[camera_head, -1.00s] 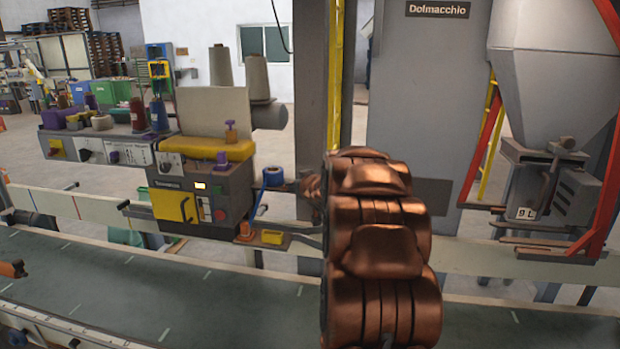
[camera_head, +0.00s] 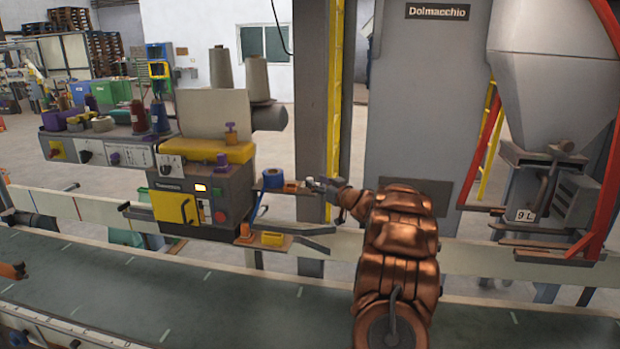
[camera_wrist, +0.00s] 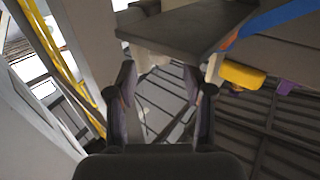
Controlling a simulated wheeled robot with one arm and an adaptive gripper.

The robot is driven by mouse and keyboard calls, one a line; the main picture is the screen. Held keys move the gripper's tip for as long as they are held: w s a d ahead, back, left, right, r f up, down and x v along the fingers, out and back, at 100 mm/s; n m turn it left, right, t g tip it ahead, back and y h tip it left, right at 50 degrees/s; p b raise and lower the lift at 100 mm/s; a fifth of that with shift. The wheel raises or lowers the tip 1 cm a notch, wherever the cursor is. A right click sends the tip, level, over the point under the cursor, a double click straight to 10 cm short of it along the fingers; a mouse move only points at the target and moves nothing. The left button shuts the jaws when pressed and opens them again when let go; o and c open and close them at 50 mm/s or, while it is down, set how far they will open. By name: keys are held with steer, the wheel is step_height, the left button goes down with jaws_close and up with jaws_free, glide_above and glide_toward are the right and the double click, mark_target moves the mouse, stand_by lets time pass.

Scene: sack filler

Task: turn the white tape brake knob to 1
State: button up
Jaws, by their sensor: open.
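A blue tape roll (camera_head: 273,178) sits on a small dark shelf (camera_head: 268,191) at the right side of the sewing machine unit. A whitish rounded part (camera_wrist: 151,60) shows beyond the fingertips, partly hidden under a dark plate (camera_wrist: 185,27). I cannot read any number or pointer on it, nor tell whether the fingers touch it.
A grey post with a yellow strip (camera_head: 335,110) stands close behind my gripper. The machine's control box (camera_head: 205,195) is to the left. A conveyor belt (camera_head: 230,300) runs in front. The wrist view shows a yellow part (camera_wrist: 242,76) at right.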

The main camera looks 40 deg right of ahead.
mark_target(312, 179)
steer(key=shift+w+d+p, duration=0.2)
steer(key=shift+w+p, duration=0.25)
steer(key=shift+w, duration=1.65)
jaws_close()
